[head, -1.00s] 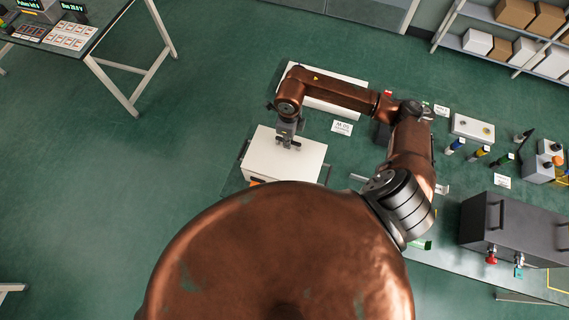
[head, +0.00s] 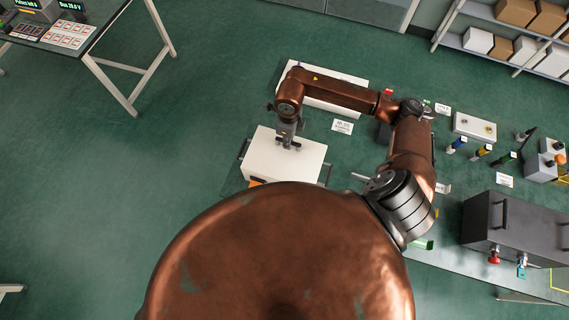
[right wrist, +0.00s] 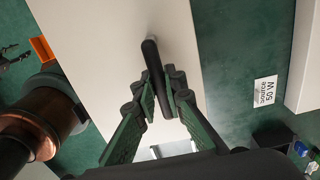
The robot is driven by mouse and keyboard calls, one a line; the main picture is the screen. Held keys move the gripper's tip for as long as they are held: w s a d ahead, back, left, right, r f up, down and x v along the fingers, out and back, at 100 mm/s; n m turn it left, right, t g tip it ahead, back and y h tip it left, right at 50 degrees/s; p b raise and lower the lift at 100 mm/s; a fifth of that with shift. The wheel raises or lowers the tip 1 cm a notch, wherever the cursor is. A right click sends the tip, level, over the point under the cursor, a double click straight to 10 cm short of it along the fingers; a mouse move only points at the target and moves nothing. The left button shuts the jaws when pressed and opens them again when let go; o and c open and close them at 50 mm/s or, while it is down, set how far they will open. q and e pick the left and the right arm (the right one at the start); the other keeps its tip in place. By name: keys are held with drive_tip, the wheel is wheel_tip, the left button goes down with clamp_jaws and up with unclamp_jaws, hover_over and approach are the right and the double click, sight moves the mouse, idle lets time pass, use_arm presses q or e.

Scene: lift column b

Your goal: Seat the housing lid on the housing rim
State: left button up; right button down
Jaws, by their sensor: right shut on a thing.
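The housing lid (head: 283,158) is a pale, flat-topped rectangular piece with a dark bar handle on top. My right gripper (head: 289,145) is shut on this handle (right wrist: 150,60), with a finger on either side of it in the right wrist view. The pale lid top (right wrist: 110,35) lies beneath the fingers there. A dark side handle (head: 244,148) shows just left of the lid. The housing rim is hidden under the lid, so I cannot tell whether they touch.
A second pale box (head: 335,98) stands behind, with a printed card (head: 342,127) between. An orange piece (right wrist: 42,50) shows near the lid's near edge. To the right are a grey box (head: 474,126), several coloured tools and a dark case (head: 520,230).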

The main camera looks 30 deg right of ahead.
drive_tip(key=shift+f+b, duration=0.3)
drive_tip(key=c, duration=1.9)
unclamp_jaws()
wheel_tip(320, 180, up, 11)
drive_tip(key=shift+f, duration=0.1)
drive_tip(key=shift+r, duration=0.65)
